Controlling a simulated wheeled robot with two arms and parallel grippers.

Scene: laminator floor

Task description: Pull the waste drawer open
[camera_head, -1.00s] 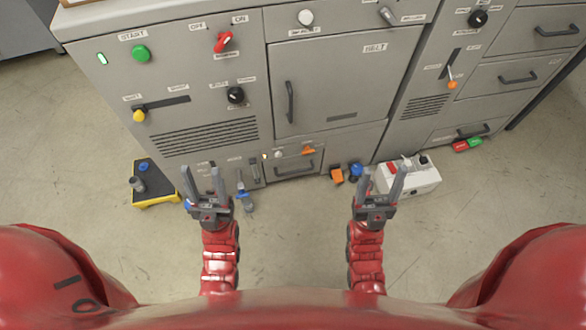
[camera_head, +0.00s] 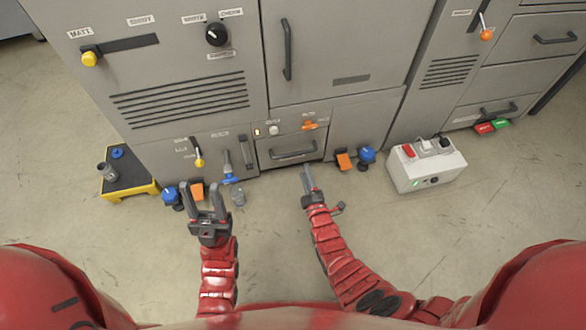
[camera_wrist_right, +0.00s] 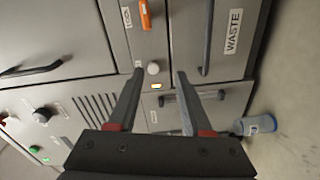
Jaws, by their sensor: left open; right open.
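The waste drawer (camera_head: 275,163) is a small grey front low in the cabinet, with a dark bar handle (camera_head: 293,154). It looks shut, flush with the panel. In the right wrist view its WASTE label (camera_wrist_right: 233,32) and handle (camera_wrist_right: 207,40) show turned sideways, right of my fingers. My right gripper (camera_head: 308,178) is open and empty, just in front of the drawer's right part, apart from the handle. In its wrist view the right gripper (camera_wrist_right: 160,75) has its fingers spread toward the panel. My left gripper (camera_head: 203,190) is open and empty, further left over the floor.
Above the drawer are a white knob (camera_head: 273,130) and an orange lever (camera_head: 310,125). A yellow-edged stand (camera_head: 128,177) is at left, a white switch box (camera_head: 427,165) at right. Floor in front is clear.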

